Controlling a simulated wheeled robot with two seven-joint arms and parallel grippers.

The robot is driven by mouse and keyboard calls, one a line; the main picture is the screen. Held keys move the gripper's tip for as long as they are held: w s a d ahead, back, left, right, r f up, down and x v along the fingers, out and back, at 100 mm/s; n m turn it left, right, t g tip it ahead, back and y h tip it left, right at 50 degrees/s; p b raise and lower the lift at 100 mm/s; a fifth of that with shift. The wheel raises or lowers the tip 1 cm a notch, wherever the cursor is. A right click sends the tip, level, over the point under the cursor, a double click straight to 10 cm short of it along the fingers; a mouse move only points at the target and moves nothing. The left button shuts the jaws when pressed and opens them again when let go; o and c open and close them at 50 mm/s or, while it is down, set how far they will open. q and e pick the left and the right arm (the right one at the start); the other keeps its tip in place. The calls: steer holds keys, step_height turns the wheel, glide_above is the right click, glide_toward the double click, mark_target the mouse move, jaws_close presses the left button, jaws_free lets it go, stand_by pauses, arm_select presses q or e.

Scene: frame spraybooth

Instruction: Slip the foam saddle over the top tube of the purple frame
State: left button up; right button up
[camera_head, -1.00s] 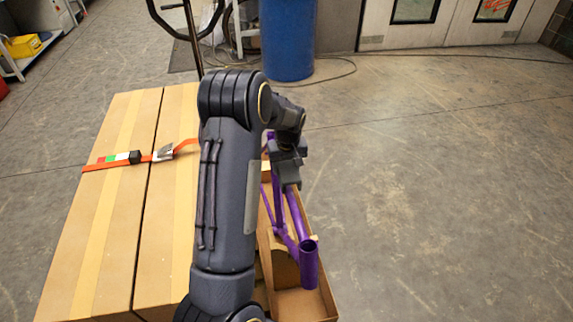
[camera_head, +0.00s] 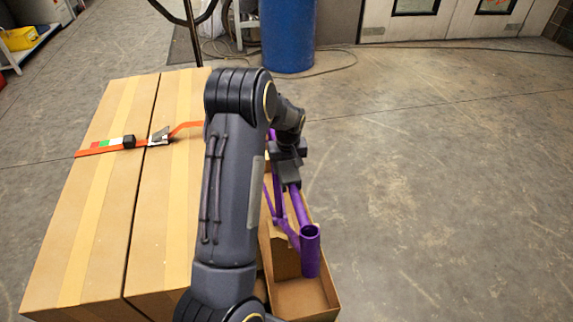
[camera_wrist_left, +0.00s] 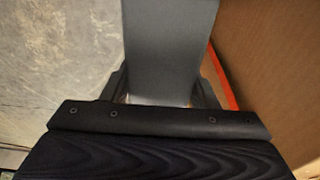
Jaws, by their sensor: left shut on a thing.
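The purple frame (camera_head: 310,250) stands in an open cardboard box, its head tube toward me and its tubes running away. My left gripper (camera_head: 289,158) is at the frame's far part, over the top tube. In the left wrist view the gripper (camera_wrist_left: 165,92) is shut on a plain grey block, the foam saddle (camera_wrist_left: 168,45). In the head view a dark grey block, which looks like the saddle (camera_head: 291,173), shows just below the gripper at the tube. I cannot tell whether it straddles the tube or only hovers over it. My right gripper is not in view.
The open box (camera_head: 325,290) holds the frame. Large closed cartons (camera_head: 100,215) with an orange strap (camera_head: 98,150) stand to its left, close to my arm. A blue barrel (camera_head: 288,35) stands at the back. The floor (camera_head: 440,200) on the right is clear.

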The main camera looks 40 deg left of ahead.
arm_select(q)
steer(key=shift+f+b, duration=0.3)
steer(key=shift+f, duration=0.25)
stand_by(0.4)
steer(key=o, duration=1)
steer(key=shift+o, duration=0.2)
steer(key=shift+r, duration=0.1)
steer(key=shift+r, duration=0.1)
steer(key=r, duration=0.5)
steer(key=d+r, duration=0.1)
steer(key=r, duration=0.1)
steer(key=shift+s+r+p, duration=0.25)
steer(key=shift+s+p, duration=0.05)
steer(key=shift+s, duration=0.1)
steer(key=shift+a, duration=0.1)
